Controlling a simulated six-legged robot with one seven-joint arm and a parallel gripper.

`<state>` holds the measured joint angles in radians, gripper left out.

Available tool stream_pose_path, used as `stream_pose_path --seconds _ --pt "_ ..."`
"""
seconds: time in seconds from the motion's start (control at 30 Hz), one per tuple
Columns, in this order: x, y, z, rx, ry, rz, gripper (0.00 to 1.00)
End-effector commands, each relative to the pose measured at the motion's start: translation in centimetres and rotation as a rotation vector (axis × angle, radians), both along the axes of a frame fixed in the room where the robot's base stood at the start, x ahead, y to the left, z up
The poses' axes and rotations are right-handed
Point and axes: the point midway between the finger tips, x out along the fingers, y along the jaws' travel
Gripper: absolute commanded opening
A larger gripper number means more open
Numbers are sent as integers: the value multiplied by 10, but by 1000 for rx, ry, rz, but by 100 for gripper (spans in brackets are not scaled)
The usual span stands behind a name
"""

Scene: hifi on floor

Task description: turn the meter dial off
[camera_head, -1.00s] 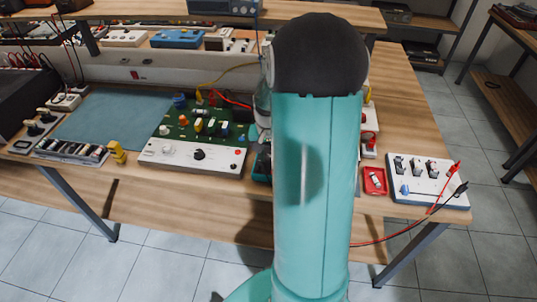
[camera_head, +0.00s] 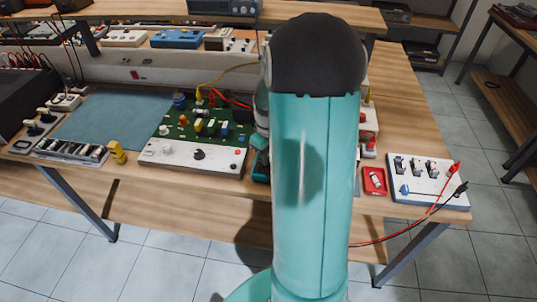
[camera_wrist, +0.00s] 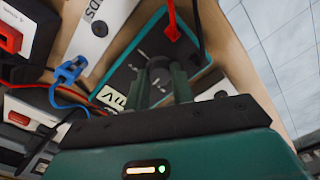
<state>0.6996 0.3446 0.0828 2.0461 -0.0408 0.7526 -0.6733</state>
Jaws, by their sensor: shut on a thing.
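The meter is a teal-edged box (camera_wrist: 124,72) with a dark face and a white label, tilted in the wrist view. A red lead and a black lead plug into its upper end. Its round dark dial (camera_wrist: 158,63) sits between the two green fingers of my gripper (camera_wrist: 163,72), which is shut on it. The fingertips meet the dial's sides; its pointer mark cannot be made out. In the head view my arm hides the gripper and most or all of the meter.
A green circuit board (camera_head: 208,124) and a white control panel (camera_head: 193,157) lie left of my arm. A red tray (camera_head: 374,181) and a white switch board (camera_head: 428,180) with leads lie right. In the wrist view, a blue clip (camera_wrist: 68,72) and leads lie close by.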

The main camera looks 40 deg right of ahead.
Motion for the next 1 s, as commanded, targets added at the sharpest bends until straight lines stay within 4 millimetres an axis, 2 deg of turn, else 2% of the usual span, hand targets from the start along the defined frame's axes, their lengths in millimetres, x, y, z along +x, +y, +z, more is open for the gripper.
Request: stream_pose_path --seconds 1.0 --pt "1 -1 1 -2 -1 965 1"
